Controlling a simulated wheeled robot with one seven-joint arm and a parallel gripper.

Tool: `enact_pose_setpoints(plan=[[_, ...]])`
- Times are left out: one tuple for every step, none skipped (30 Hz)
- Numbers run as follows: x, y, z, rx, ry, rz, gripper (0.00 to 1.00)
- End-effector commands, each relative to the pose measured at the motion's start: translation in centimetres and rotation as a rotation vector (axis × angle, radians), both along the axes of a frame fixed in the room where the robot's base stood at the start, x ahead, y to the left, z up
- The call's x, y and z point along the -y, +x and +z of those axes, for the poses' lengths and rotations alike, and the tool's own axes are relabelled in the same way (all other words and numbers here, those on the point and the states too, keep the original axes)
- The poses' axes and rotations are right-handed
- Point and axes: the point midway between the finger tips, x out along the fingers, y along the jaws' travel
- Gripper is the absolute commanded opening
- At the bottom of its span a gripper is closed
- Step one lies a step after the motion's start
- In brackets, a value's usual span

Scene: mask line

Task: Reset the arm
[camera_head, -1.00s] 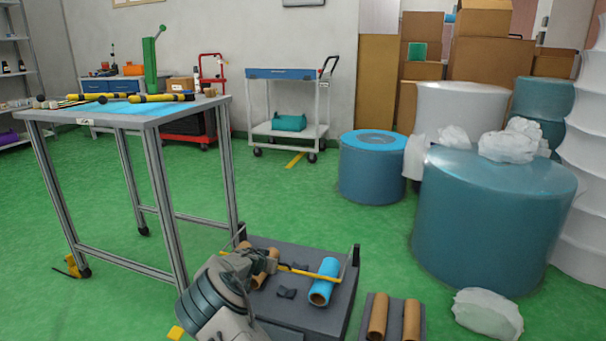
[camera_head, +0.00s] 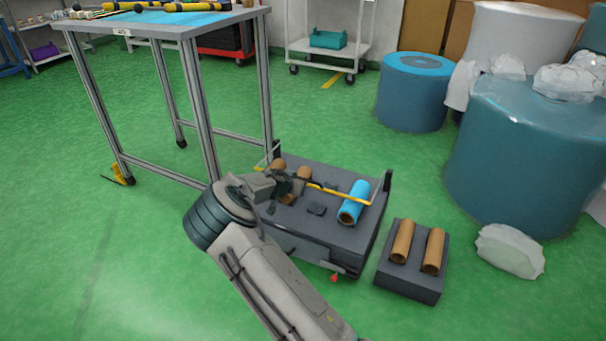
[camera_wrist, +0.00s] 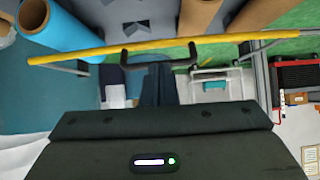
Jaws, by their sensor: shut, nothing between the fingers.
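My gripper (camera_head: 302,181) is over the left part of the dark grey machine (camera_head: 345,230), near its brown cardboard rolls (camera_head: 281,190). It is shut and empty; its fingertips are small and hard to make out in the head view. My arm reaches up from the bottom of that view and bends at a large dark joint. A thin yellow bar (camera_head: 340,193) crosses above the machine. In the wrist view the yellow bar (camera_wrist: 100,54) runs across close by; I cannot tell whether my gripper touches it.
A blue roll (camera_head: 354,203) lies on the machine's right side. A grey block (camera_head: 410,282) with two brown tubes (camera_head: 402,241) stands to its right. A metal-legged table (camera_head: 190,27) stands behind left. Large blue rolls (camera_head: 412,95) fill the right. Green floor is free at left.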

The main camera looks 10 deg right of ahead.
Motion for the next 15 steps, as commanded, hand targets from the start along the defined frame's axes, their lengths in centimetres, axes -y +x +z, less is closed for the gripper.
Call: enact_pose_setpoints(plan=[[-0.5,-0.8,-0.1,-0.001,-0.005,0.001,0.0],[-0.7,-1.2,-0.4,-0.003,-0.005,0.001,0.0],[-1.1,-1.6,-0.8,-0.001,-0.003,0.001,0.0],[-1.3,-2.0,-1.0,0.0,-0.003,0.0,0.0],[-1.5,-2.3,-1.2,0.0,-0.005,-0.001,0.0],[-1.7,-2.6,-1.5,0.001,-0.003,-0.001,0.0],[-1.9,-2.9,-1.7,0.001,-0.003,-0.001,0.0],[-2.1,-3.1,-1.9,0.002,-0.003,0.0,0.0],[-2.3,-3.3,-2.1,0.002,-0.002,-0.001,0.0],[-2.3,-3.5,-2.2,0.003,-0.001,-0.003,0.0],[-2.3,-3.6,-2.3,0.003,-0.003,-0.004,0.0],[-2.4,-3.7,-2.4,0.003,-0.002,-0.004,0.0],[-2.5,-3.8,-2.4,0.003,-0.002,-0.004,0.0],[-2.5,-3.8,-2.5,0.004,-0.001,-0.003,0.0],[-2.6,-3.9,-2.5,0.005,-0.001,-0.004,0.0]])
